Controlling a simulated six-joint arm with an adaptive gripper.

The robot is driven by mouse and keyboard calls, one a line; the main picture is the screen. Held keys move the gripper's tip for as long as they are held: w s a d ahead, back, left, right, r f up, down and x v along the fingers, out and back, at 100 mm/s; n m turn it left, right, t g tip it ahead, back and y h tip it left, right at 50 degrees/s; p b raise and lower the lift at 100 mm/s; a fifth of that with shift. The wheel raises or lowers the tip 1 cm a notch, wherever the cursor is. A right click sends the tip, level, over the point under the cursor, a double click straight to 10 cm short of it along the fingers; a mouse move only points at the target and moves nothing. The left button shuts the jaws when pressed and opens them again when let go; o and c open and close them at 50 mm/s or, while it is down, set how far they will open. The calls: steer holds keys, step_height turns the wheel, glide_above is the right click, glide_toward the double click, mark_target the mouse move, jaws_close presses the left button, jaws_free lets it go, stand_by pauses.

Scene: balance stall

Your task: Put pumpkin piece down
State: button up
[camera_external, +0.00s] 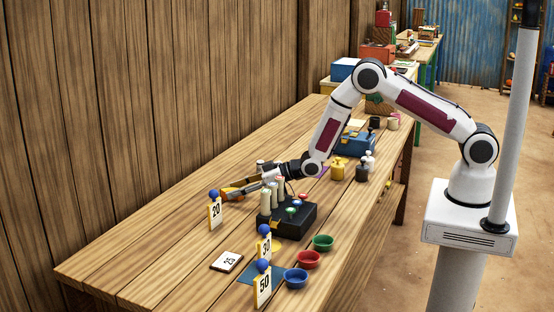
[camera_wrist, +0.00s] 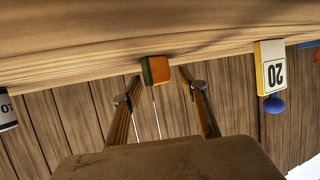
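The pumpkin piece, a small orange block with a green side (camera_wrist: 158,71), shows in the wrist view at the wooden table's surface, just past my fingertips. My gripper (camera_wrist: 160,90) is open, with a finger on either side and a visible gap between each fingertip and the piece. In the external view my gripper (camera_external: 238,188) is low over the far left part of the table, behind the card marked 20. I cannot make out the piece clearly there.
The card marked 20 (camera_external: 215,213) stands close to my gripper; it also shows in the wrist view (camera_wrist: 271,68). A black box with pale cylinders (camera_external: 287,218) is to the right. Cards 30 (camera_external: 265,246) and 50 (camera_external: 263,287) and coloured bowls (camera_external: 308,259) stand nearer the front.

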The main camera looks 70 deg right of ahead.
steer(key=shift+r, duration=0.15)
steer(key=shift+s+r, duration=0.1)
steer(key=shift+v, duration=5.85)
steer(key=shift+d+r, duration=0.15)
steer(key=shift+r, duration=0.05)
